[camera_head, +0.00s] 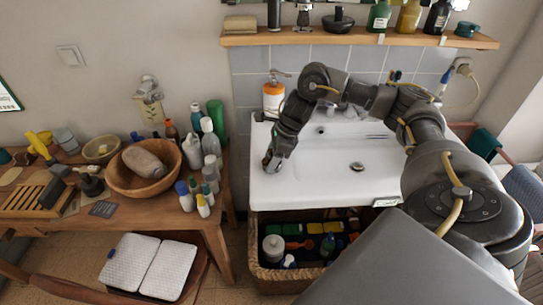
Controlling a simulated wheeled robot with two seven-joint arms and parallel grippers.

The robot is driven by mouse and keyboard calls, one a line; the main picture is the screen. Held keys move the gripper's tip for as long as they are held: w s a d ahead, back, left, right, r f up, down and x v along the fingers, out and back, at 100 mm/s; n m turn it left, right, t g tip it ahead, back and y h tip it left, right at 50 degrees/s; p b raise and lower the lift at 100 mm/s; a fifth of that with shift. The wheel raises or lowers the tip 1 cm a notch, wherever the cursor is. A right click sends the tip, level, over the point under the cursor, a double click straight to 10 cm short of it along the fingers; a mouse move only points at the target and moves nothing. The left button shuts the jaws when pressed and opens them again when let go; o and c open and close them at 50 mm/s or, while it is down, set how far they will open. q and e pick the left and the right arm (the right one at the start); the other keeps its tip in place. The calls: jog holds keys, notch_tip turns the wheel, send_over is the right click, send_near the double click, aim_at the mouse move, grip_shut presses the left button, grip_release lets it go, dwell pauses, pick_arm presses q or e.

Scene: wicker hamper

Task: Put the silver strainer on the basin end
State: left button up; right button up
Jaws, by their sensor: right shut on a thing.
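The white basin (320,186) is set against the tiled wall, with a round drain (357,167) in its bowl. My right arm reaches across the basin from the right. My right gripper (271,165) points down at the basin's left end, over the flat white rim. It is shut on a small greyish thing, which looks like the silver strainer but is mostly hidden by the fingers. I cannot tell whether this thing touches the rim. No other strainer shows clearly. My left gripper is not in view.
An orange-and-white soap bottle (273,98) stands at the basin's back left corner. A wooden table (150,213) at left holds several bottles and a wooden bowl (120,178). A wicker hamper (258,262) with several items stands below the basin. The basin's front left is clear.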

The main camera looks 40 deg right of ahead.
jog(key=shift+a, duration=0.1)
jog(key=shift+f, duration=0.15)
jog(key=o, duration=1)
jog(key=shift+r, duration=0.2)
jog(key=v, duration=0.5)
jog(key=shift+r+b, duration=0.1)
jog(key=shift+b, duration=0.3)
jog(key=p+v, duration=0.2)
jog(key=v, duration=0.5)
